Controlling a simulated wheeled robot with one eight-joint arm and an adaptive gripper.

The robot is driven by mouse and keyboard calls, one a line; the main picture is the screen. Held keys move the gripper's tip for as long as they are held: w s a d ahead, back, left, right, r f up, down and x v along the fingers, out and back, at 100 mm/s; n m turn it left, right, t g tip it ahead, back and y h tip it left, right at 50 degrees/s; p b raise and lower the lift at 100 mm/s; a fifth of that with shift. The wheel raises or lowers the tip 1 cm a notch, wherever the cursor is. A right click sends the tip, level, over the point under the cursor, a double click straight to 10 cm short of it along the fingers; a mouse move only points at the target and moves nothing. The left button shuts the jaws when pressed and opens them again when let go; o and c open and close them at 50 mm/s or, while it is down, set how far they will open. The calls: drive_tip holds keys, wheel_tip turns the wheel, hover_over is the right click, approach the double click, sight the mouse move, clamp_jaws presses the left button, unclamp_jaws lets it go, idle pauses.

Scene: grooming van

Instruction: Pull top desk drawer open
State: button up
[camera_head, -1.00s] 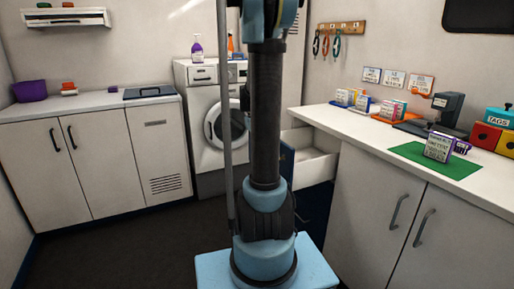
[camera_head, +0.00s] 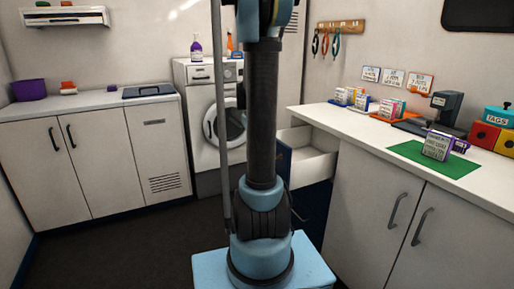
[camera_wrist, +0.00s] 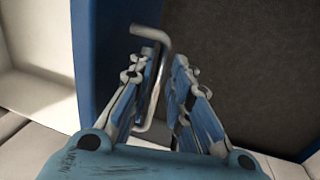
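The top desk drawer (camera_head: 312,163) stands pulled out from the right-hand desk, its pale inside showing. Its blue front (camera_head: 284,160) is partly hidden behind my arm. In the wrist view, the blue drawer front (camera_wrist: 88,55) runs down the left side, with the pale drawer inside (camera_wrist: 40,95) beyond it. The grey metal handle (camera_wrist: 160,48) stands off the front and passes between the two fingers of my gripper (camera_wrist: 166,62). The fingers are partly apart, with a gap on the right side of the bar. The head view does not show my gripper.
The right counter (camera_head: 345,120) holds a green mat (camera_head: 455,165), boxes and a card device. A washing machine (camera_head: 208,150) stands behind, and white cabinets (camera_head: 90,170) line the left. Dark floor (camera_head: 120,245) is open at left.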

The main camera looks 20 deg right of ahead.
wheel_tip(320, 180, up, 11)
drive_tip(key=a, duration=0.2)
drive_tip(key=shift+a+r, duration=0.15)
drive_tip(key=shift+s, duration=0.15)
